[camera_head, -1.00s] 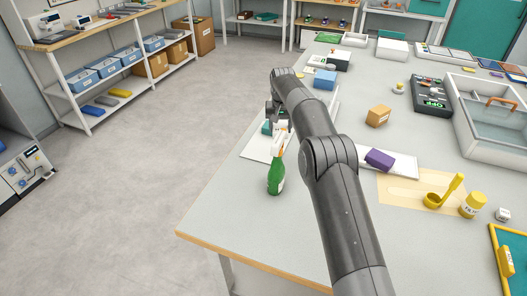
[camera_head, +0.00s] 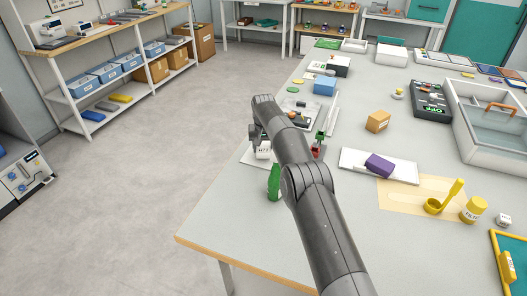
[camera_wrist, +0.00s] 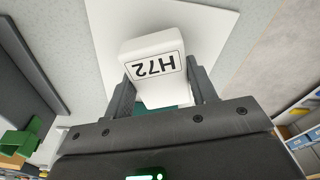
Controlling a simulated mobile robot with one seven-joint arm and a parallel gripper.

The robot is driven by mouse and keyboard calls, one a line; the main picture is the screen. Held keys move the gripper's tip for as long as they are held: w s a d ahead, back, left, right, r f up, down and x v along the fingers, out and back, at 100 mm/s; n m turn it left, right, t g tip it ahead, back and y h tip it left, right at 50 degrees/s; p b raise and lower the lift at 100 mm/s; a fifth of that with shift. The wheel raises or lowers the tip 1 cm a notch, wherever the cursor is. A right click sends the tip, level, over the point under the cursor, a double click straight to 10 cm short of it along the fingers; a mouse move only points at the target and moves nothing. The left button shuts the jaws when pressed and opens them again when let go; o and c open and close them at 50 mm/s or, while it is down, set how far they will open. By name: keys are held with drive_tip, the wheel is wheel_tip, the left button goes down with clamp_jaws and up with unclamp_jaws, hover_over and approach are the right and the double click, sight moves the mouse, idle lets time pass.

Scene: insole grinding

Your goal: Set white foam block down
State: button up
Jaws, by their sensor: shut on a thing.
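The white foam block, labelled H72, shows in the wrist view (camera_wrist: 152,62) between the two fingers of my gripper (camera_wrist: 163,95). In the head view the block (camera_head: 264,150) shows by the end of my arm, near the table's left edge. My gripper (camera_head: 258,134) is shut on it, partly hidden by my arm. A flat white sheet (camera_wrist: 208,22) lies behind the block in the wrist view; its edge (camera_head: 247,157) also shows in the head view. I cannot tell whether the block touches the sheet. A bit of teal shows below the block.
A green bottle (camera_head: 273,184) stands close to my arm, partly covered by it. A purple block (camera_head: 379,165) lies on a white board (camera_head: 352,160) to the right. The front-left tabletop is clear.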

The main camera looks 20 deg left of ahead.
sight(265, 148)
drive_tip(key=shift+f, duration=0.9)
drive_tip(key=shift+f, duration=0.1)
drive_tip(key=shift+f, duration=0.25)
drive_tip(key=o, duration=0.9)
drive_tip(key=shift+d+f, duration=0.1)
drive_tip(key=shift+c, duration=0.2)
drive_tip(key=shift+o, duration=0.4)
drive_tip(key=shift+d+f, duration=0.2)
drive_tip(key=shift+d, duration=0.1)
wheel_tip(265, 148, up, 13)
drive_tip(key=s, duration=0.1)
drive_tip(key=shift+s, duration=0.2)
